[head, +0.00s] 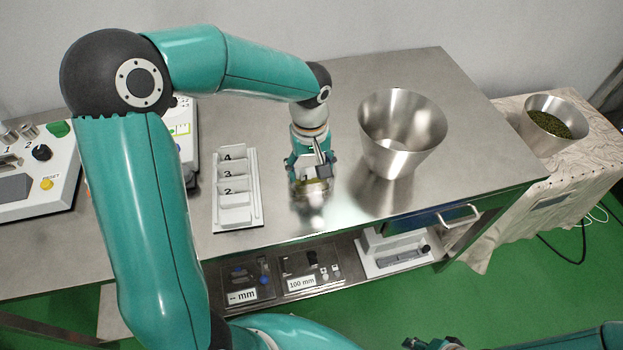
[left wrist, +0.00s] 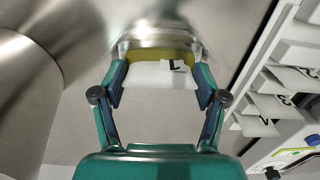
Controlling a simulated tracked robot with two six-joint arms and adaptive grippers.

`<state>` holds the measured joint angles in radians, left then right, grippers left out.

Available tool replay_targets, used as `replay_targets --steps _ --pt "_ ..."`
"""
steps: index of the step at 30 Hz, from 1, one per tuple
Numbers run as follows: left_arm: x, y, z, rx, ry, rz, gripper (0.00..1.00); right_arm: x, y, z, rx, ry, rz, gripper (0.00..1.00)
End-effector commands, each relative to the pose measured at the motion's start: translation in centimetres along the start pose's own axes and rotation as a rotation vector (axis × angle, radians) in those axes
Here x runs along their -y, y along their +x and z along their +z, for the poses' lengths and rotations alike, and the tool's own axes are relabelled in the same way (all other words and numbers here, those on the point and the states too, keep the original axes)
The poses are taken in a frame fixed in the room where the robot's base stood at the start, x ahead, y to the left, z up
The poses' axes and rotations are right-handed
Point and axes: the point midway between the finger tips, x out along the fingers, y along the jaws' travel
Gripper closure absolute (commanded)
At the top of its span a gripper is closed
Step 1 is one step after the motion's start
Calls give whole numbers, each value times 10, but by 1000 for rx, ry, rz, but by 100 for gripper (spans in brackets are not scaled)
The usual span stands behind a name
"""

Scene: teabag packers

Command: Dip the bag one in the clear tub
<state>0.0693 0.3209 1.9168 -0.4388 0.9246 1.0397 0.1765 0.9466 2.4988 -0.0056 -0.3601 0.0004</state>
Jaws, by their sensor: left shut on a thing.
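My left gripper (head: 311,177) is shut on bag one, a white bag (left wrist: 150,75) with a dark mark on its tag in the left wrist view. The clear tub (head: 312,207) stands on the metal bench right below the gripper and holds yellowish liquid. In the left wrist view the tub's rim (left wrist: 150,33) and liquid lie just beyond the bag. The bag's lower edge is hidden, so I cannot tell whether it touches the liquid. Part of my right gripper (head: 434,343) shows at the bottom edge of the head view; its jaws are unclear.
A white rack (head: 255,214) with bags tagged 2, 3 and 4 stands left of the tub. A large metal bucket (head: 395,150) stands to the right. A control box (head: 50,185) is at far left. A bucket of green leaves (head: 548,128) stands on a side table.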

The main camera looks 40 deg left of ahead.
Motion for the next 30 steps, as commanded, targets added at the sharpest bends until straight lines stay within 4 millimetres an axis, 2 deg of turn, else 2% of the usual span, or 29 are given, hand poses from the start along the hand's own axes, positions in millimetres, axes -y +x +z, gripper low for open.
replay_targets --steps 30 --pt "0 -40 0 0 0 1 37 10 -27 0 0 0 0 60"
